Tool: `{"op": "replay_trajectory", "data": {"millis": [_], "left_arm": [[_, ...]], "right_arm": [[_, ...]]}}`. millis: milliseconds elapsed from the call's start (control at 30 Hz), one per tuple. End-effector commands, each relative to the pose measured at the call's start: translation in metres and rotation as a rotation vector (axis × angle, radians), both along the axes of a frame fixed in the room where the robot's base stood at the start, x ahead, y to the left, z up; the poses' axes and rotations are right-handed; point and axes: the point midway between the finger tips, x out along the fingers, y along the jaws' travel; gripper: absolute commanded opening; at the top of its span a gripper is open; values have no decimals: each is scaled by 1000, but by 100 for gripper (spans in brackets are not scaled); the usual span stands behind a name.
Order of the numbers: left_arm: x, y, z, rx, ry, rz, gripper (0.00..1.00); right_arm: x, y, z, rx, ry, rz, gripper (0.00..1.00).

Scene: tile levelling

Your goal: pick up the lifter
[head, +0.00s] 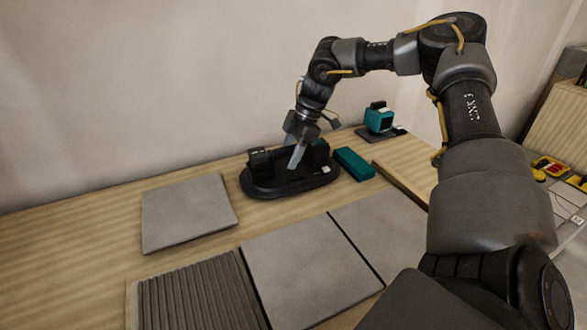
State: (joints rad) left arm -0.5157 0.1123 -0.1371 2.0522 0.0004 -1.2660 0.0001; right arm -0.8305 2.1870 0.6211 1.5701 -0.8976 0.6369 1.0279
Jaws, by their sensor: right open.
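The lifter (262,187) appears to be the black oval-based tool lying on the wooden surface near the wall, with raised black parts at both ends. My right gripper (296,160) reaches down over its middle, fingers pointing downward between the raised ends. The gripper is open. It covers the middle of the lifter, so I cannot tell whether the fingers touch it or straddle a handle. My left gripper is not in view.
A loose grey tile (187,212) lies left of the lifter. Two laid tiles (305,268) and a ridged grey bed (200,298) are in front. A teal block (354,163) lies close right of the lifter; a teal device (379,119) stands behind. The wall is close behind.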

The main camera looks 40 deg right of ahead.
Motion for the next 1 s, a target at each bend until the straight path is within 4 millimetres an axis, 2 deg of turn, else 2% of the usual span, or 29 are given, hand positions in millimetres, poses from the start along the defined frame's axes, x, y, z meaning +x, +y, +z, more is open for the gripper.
{"op": "replay_trajectory", "data": {"millis": [700,1000], "left_arm": [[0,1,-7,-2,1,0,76],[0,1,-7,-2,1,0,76]], "right_arm": [[0,0,-4,0,0,0,46],[0,0,-4,0,0,0,7]]}}
